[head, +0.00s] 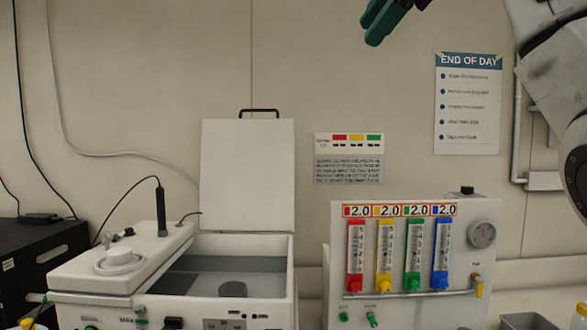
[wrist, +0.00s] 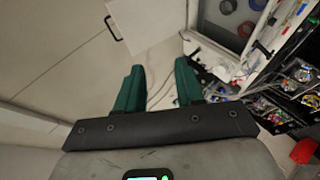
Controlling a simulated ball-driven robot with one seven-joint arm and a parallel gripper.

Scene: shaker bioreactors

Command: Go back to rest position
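My gripper shows at the top of the head view, where its green fingertips (head: 383,18) are partly cut off by the frame edge. In the wrist view both green fingers of my gripper (wrist: 158,88) stand apart with a clear gap between them. Nothing is held between them. The gripper is raised in front of the wall, above the bench equipment and touching nothing.
A shaker bath (head: 225,280) with its lid (head: 247,175) raised stands below. A flowmeter panel (head: 413,255) with red, yellow, green and blue tubes stands to its right. A black case (head: 45,265) is at left. Posters (head: 468,103) hang on the wall.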

